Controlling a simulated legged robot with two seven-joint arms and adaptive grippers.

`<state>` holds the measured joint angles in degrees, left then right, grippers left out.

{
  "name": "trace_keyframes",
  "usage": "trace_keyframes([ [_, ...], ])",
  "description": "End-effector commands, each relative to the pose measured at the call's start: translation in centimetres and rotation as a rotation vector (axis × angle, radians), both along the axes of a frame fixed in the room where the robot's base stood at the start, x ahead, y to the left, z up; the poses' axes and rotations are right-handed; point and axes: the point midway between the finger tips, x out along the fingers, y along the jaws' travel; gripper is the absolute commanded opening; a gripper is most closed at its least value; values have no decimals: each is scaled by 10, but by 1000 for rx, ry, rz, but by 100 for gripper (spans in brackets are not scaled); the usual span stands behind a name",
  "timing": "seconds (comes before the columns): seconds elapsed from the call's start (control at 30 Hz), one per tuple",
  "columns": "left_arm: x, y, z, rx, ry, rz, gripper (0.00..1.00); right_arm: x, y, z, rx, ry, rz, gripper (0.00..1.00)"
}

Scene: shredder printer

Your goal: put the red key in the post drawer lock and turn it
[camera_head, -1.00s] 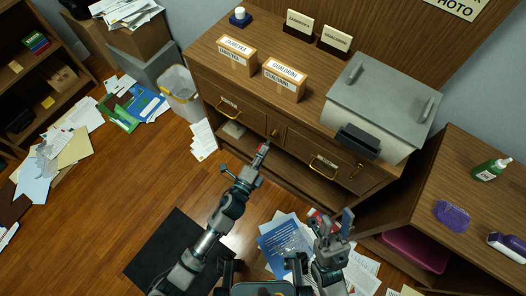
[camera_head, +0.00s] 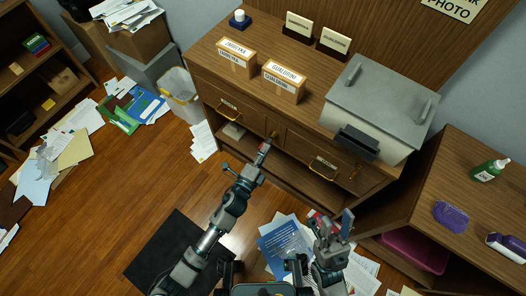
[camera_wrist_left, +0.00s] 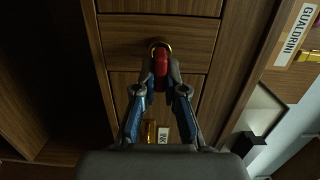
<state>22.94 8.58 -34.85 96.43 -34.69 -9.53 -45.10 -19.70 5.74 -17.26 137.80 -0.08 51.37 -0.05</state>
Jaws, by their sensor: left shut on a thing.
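My left gripper (camera_head: 263,149) is shut on the red key (camera_wrist_left: 161,68), at the front of the wooden cabinet. In the left wrist view, the gripper's two blue fingers (camera_wrist_left: 160,84) pinch the key from both sides. The key's tip end is at the round brass lock (camera_wrist_left: 160,43) on a drawer front (camera_wrist_left: 125,37). The key hides part of the lock, so I cannot tell whether it is inside. The lock also shows in the head view (camera_head: 274,134). My right gripper (camera_head: 335,224) is raised over the papers, open and empty.
A brass drawer handle (camera_head: 323,168) and a second brass lock (camera_head: 356,172) are further right on the cabinet. Two labelled boxes (camera_head: 236,61) (camera_head: 284,85) and a grey shredder-like machine (camera_head: 380,100) stand on top. Papers (camera_head: 285,245) lie on the floor below.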

Motion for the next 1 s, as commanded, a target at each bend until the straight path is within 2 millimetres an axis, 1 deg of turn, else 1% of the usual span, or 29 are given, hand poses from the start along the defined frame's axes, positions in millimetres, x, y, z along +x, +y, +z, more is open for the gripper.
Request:
trace_keyframes([
  [0.63,16,-12,1,0,-1,0,0,0,0,-3,0,3,0,40],
  [0.67,16,-12,1,0,-1,0,12,0,0,-3,0,3,0,40],
  [0.7,16,-12,1,0,-1,0,22,0,0,-3,0,3,0,40],
  [0.77,16,-12,1,0,-1,0,37,0,0,-3,0,3,0,40],
  [0.8,16,-12,1,0,-1,0,39,0,0,-3,0,3,0,40],
  [1.0,16,-11,0,0,0,0,39,0,0,-3,0,3,0,40],
])
